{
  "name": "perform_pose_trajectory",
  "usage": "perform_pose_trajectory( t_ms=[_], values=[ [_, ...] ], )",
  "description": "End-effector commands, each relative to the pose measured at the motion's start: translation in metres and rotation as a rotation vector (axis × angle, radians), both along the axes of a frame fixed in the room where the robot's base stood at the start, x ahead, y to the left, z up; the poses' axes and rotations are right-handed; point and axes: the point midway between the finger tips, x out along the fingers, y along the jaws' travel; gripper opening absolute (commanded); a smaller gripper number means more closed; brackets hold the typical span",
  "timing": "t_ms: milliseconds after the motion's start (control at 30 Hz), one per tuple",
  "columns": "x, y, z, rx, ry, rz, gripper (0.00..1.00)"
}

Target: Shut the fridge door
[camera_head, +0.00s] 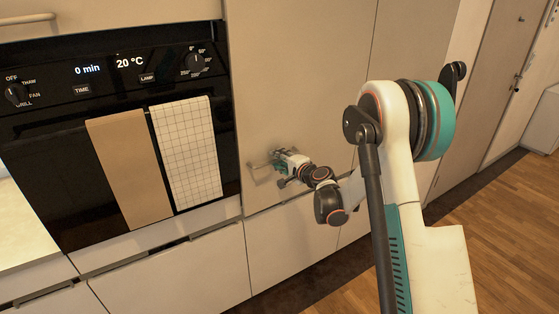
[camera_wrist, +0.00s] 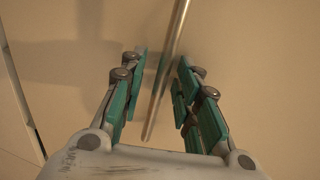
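A tall, plain beige door panel (camera_head: 300,80), which looks like the fridge door, stands right of the oven. It looks roughly flush with the fronts around it, but I cannot tell if a small gap is left. A thin metal bar handle (camera_head: 257,165) sits low on its left side. My gripper (camera_head: 277,162) is at this handle, close to the panel. In the wrist view my gripper (camera_wrist: 163,75) has its teal fingers apart, with the metal bar (camera_wrist: 172,55) running between them. Neither finger clearly touches the bar. The door surface (camera_wrist: 230,40) fills the background.
A black oven (camera_head: 70,140) with two towels on its front, one tan (camera_head: 130,165) and one checked white (camera_head: 187,150), stands to the left. Lower cabinet fronts (camera_head: 180,275) run below. Wooden floor (camera_head: 500,230) lies open at the right, with a brown room door (camera_head: 500,80) beyond.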

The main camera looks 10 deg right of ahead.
Motion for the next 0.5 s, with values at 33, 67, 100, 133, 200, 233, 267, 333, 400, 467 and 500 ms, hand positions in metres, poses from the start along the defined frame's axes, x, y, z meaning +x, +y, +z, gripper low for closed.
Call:
perform_pose_trajectory(
  t_ms=[33,67,100,133,200,233,267,333,400,467,500],
  values=[
    [-0.002,-0.001,0.000,0.000,0.000,0.000,0.30],
    [-0.003,-0.002,0.001,0.000,0.000,-0.001,0.30],
    [-0.006,-0.003,0.001,0.000,0.000,-0.001,0.30],
    [-0.009,-0.004,0.002,0.001,0.000,-0.001,0.30],
    [-0.019,-0.007,0.004,0.001,0.000,-0.001,0.30],
    [-0.024,-0.009,0.005,0.001,0.000,-0.001,0.30],
    [-0.029,-0.011,0.007,0.001,0.000,-0.001,0.30],
    [-0.042,-0.017,0.010,0.001,0.000,-0.002,0.30],
    [-0.056,-0.021,0.012,0.001,0.000,-0.002,0.30],
    [-0.068,-0.026,0.015,0.000,0.001,-0.002,0.30],
    [-0.074,-0.029,0.016,0.001,0.000,-0.002,0.30]
  ],
)
